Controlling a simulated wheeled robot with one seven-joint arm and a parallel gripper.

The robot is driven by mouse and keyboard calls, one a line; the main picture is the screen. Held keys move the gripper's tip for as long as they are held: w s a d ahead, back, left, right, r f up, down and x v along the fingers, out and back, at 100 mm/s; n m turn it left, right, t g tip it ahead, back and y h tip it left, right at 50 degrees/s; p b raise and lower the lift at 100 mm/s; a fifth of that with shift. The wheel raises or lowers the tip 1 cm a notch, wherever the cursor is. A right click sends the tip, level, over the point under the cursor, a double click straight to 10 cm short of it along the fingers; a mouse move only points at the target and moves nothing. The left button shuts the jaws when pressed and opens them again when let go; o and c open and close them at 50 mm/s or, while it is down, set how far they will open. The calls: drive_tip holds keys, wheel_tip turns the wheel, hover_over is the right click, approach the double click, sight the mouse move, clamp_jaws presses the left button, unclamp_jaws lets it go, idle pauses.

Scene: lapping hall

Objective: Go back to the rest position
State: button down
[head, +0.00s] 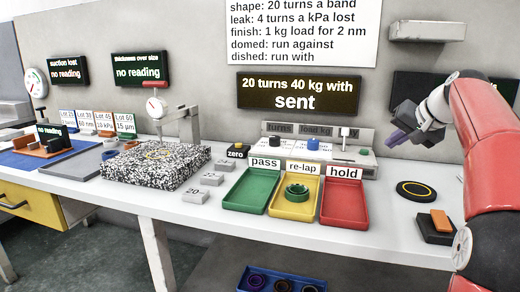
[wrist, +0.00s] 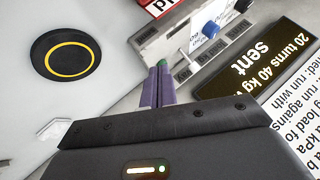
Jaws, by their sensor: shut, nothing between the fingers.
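My gripper (head: 400,138) is raised over the right part of the bench, in front of the wall. Its purple fingers are together in the wrist view (wrist: 159,85), with nothing between them. The red arm stands at the right edge of the head view. A green ring (head: 297,192) lies in the yellow re-lap tray (head: 283,211), well to the left of and below my gripper.
The green pass tray (head: 238,205) and red hold tray (head: 330,215) flank the yellow one. A black disc with a yellow ring (head: 416,190) lies beneath my gripper, also in the wrist view (wrist: 67,61). Behind the trays stands a control panel (head: 347,161). A speckled block (head: 115,168) is further left.

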drive_tip(key=s+a+f, duration=0.2)
drive_tip(key=s+a, duration=0.3)
drive_tip(key=s+a+f+n+g+h, duration=0.1)
drive_tip(key=s+a+f, duration=0.2)
drive_tip(key=s+a, duration=0.2)
drive_tip(key=s+a+f+n+g+h, duration=0.1)
drive_tip(key=s+a+f, duration=0.1)
drive_tip(key=s+a, duration=0.3)
drive_tip(key=shift+s+f, duration=0.3)
drive_tip(key=shift+s, duration=0.3)
drive_tip(key=s+a+f+n+g+h, duration=0.1)
drive_tip(key=s+a+f+n, duration=0.2)
drive_tip(key=s+f, duration=1.1)
drive_tip(key=s, duration=0.3)
drive_tip(key=shift+s+a+f, duration=0.15)
drive_tip(key=shift+s+f, duration=0.05)
drive_tip(key=shift+f, duration=0.2)
